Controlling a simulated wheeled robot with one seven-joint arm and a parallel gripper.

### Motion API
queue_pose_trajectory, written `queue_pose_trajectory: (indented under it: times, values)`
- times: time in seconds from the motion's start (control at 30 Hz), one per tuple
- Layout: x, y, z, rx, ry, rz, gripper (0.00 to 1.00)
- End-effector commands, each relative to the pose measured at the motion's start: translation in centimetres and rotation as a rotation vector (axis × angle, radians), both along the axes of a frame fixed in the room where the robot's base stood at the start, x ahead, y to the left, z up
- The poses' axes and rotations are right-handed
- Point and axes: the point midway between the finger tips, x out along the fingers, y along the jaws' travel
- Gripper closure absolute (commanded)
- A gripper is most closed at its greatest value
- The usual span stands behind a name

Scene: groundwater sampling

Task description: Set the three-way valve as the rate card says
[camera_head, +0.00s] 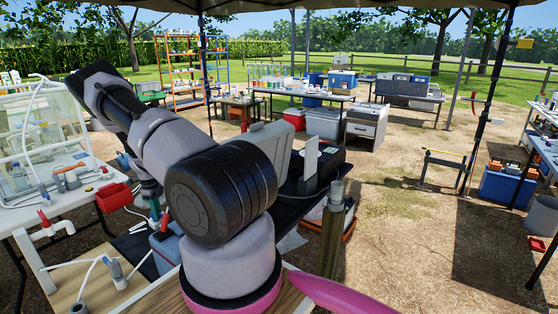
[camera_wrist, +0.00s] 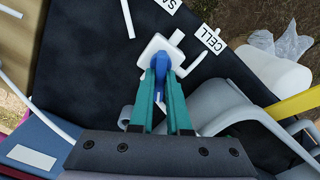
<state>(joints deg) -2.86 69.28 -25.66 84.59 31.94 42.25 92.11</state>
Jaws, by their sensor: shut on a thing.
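The three-way valve (camera_wrist: 161,51) shows in the wrist view as a white body with stubs, on a dark mat. A blue lever (camera_wrist: 160,69) sits on it. My gripper (camera_wrist: 160,76) has teal fingers closed around this lever from above. A white label reading "CELL" (camera_wrist: 208,39) lies to the right of the valve. A second label, cut off by the top edge, begins with "SA" (camera_wrist: 168,4). In the head view my arm covers much of the work area, and the valve cannot be made out there. I cannot identify the rate card in either view.
Pale tubes (camera_wrist: 45,120) and a grey curved part (camera_wrist: 245,118) lie close around my gripper. A white table (camera_head: 60,215) with a clear-walled box stands at the left. Open ground (camera_head: 400,215) lies farther right.

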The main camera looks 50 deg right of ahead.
Motion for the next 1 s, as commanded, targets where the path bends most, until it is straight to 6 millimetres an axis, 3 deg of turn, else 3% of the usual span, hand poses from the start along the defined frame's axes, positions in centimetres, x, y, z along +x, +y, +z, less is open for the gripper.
queue_pose_trajectory:
  times: [0.43,0.57,0.77,0.8,0.9,1.0]
  values:
    - [1.14,-0.35,0.2,0.002,-0.01,0.885,1.0]
    - [1.23,-0.38,0.2,0.002,-0.009,1.01,1.0]
    - [1.22,-0.44,0.21,0.0,-0.008,1.028,1.0]
    - [1.22,-0.45,0.21,0.0,-0.008,1.028,0.81]
    - [1.18,-0.48,0.19,0.0,-0.006,1.026,0.5]
    - [1.11,-0.52,0.14,0.001,-0.005,1.025,0.5]
